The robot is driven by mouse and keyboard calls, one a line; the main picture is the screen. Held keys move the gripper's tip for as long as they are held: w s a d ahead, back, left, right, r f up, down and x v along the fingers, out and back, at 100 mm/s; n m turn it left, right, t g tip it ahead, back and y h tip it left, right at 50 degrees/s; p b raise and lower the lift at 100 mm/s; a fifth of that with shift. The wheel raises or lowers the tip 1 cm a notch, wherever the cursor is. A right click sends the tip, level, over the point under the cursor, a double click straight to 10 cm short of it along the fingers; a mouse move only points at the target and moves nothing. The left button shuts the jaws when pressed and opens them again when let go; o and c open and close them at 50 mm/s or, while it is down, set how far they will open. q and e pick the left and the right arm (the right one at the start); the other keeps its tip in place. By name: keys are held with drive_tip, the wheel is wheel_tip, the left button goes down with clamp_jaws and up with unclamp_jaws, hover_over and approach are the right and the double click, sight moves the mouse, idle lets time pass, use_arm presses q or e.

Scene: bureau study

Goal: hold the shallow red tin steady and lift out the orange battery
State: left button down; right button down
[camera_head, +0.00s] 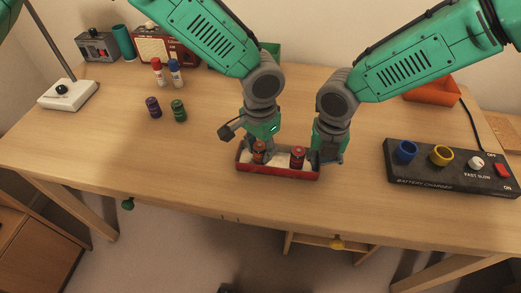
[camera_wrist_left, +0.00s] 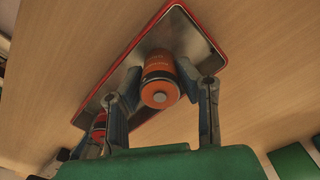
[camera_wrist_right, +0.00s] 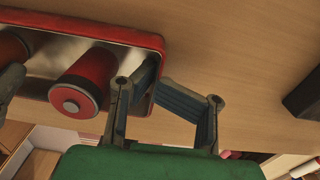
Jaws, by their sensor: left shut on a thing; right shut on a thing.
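The shallow red tin (camera_head: 278,175) sits on the desk near its front edge. The orange battery (camera_wrist_left: 160,72) stands at the tin's left part in the head view, with its end facing the left wrist camera. My left gripper (camera_wrist_left: 160,85) is shut on it, one finger on each side. A red battery (camera_wrist_right: 80,85) stands in the tin right of the orange one (camera_head: 259,155). My right gripper (camera_wrist_right: 160,80) is shut on the tin's right end wall, one finger inside and one outside. In the head view the grippers partly hide the tin's back side.
A battery charger (camera_head: 450,168) with blue and yellow rings lies to the right. A purple battery (camera_head: 153,107) and a green battery (camera_head: 178,111) stand at left, before two glue-stick-like tubes (camera_head: 174,73). An orange tray (camera_head: 432,92) is behind my right arm. The front left desk is clear.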

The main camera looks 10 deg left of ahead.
sight(260, 145)
use_arm(q)
wheel_tip(260, 145, up, 10)
idle(0.4)
use_arm(e)
drive_tip(key=c, duration=1.2)
unclamp_jaws()
